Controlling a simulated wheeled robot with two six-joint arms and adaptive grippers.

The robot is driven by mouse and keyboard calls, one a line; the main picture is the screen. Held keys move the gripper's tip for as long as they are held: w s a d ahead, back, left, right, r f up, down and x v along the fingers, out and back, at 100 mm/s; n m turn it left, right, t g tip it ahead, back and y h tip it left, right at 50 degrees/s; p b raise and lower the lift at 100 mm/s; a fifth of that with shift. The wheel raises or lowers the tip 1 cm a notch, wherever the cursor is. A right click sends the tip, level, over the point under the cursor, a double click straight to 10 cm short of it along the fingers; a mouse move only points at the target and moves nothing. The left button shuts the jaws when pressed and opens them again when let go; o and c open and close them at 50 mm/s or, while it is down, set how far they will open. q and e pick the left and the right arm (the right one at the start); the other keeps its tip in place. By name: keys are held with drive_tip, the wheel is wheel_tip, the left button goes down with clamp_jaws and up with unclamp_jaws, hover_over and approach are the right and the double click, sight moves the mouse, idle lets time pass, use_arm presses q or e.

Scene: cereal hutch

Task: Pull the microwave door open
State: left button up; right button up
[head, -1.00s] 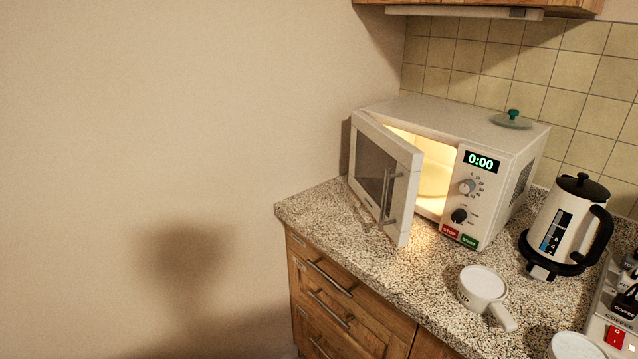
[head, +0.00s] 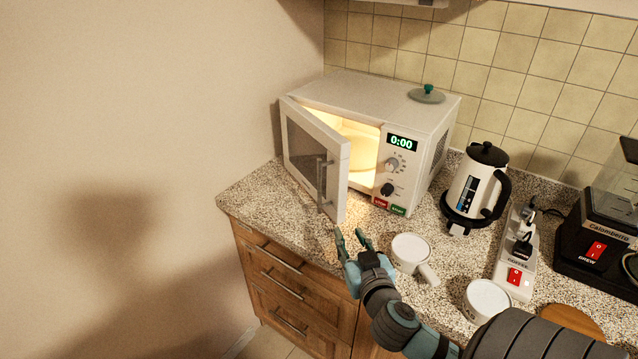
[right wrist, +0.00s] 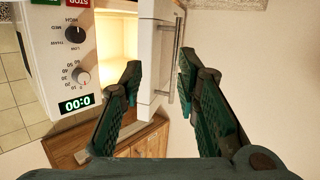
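The white microwave (head: 385,95) stands on the granite counter with its light on and its display at 0:00. Its door (head: 305,152) is partly open, swung out to the left, and the lit inside shows through the gap. The door's vertical bar handle (head: 323,182) is on the front face; it also shows in the right wrist view (right wrist: 178,55). My right gripper (head: 354,234) is open and empty, just in front of and below the door's free edge. In the right wrist view, the door edge and handle appear beyond and between its spread fingers (right wrist: 158,75). My left gripper is not in view.
Two white cups, one nearer the gripper (head: 411,248) and one further right (head: 487,298), stand on the counter. A kettle (head: 476,188), a power strip (head: 518,262) and a coffee maker (head: 600,225) stand to the right. A glass lid (head: 427,96) lies on the microwave.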

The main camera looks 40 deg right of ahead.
sight(320, 184)
drive_tip(key=w+d+r, duration=0.1)
drive_tip(key=w, duration=0.4)
drive_tip(key=w+d+r+t+p, duration=0.1)
drive_tip(key=w, duration=0.5)
drive_tip(key=w+d+r+t+y+p, duration=0.1)
drive_tip(key=w+d+r, duration=0.1)
drive_tip(key=w, duration=0.3)
drive_tip(key=shift+w+d+n, duration=0.1)
drive_tip(key=shift+w+n, duration=0.1)
drive_tip(key=shift+n, duration=0.1)
clamp_jaws()
